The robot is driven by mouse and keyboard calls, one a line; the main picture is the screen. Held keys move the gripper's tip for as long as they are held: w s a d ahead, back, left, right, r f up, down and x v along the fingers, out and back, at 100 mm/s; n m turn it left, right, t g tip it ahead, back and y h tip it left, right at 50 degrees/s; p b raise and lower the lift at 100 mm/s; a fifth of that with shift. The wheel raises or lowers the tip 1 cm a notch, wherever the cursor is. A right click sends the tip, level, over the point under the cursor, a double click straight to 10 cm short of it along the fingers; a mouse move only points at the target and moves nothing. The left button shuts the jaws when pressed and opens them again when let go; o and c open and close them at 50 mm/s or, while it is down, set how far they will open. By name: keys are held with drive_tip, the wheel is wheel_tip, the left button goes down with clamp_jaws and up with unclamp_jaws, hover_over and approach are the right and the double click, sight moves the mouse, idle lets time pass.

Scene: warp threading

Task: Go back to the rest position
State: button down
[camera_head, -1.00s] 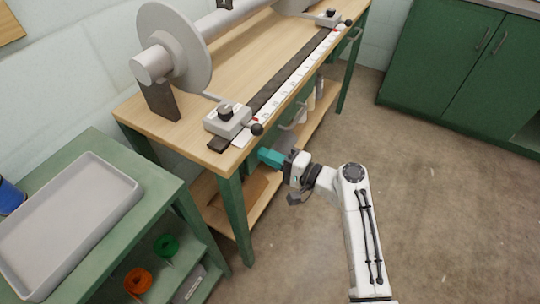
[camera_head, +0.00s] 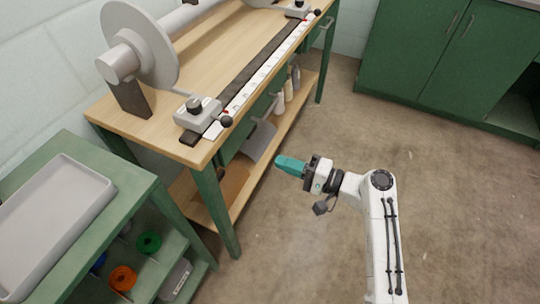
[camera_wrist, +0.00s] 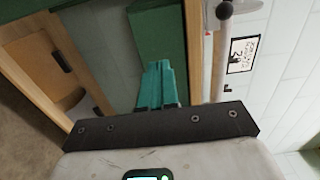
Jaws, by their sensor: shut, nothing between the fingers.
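My gripper (camera_head: 280,162) is at the end of my white arm, over the open concrete floor to the right of the wooden workbench (camera_head: 208,150) in the head view. Its teal fingers are together and empty. A gap separates it from the bench's front edge. In the wrist view the teal fingers (camera_wrist: 157,85) are closed side by side, with green and wooden furniture beyond them.
The bench carries a grey roller (camera_head: 150,45) and a black and white scale strip (camera_head: 250,88). A green shelf unit (camera_head: 125,205) with a grey tray (camera_head: 92,190) stands at left. Green cabinets (camera_head: 425,60) stand at the back right. The floor (camera_head: 310,240) around my arm is clear.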

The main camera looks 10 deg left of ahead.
drive_tip(key=shift+s+d, duration=0.2)
drive_tip(key=shift+d, duration=0.5)
drive_tip(key=s+d+f+n+g+h, duration=0.25)
drive_tip(key=s+d+f+h, duration=0.5)
drive_tip(key=s+f, duration=0.5)
drive_tip(key=s+d+f+h, duration=0.2)
drive_tip(key=s+d+h, duration=0.3)
drive_tip(key=s+d, duration=0.6)
drive_tip(key=s+d+r+g+h, duration=0.2)
drive_tip(key=s+d+r+h, duration=0.25)
drive_tip(key=s+d, duration=0.5)
wheel_tip(320, 180, up, 15)
drive_tip(key=p, duration=1.5)
drive_tip(key=shift+s+a+n, duration=0.3)
drive_tip(key=shift+n, duration=0.05)
drive_tip(key=shift+d, duration=0.15)
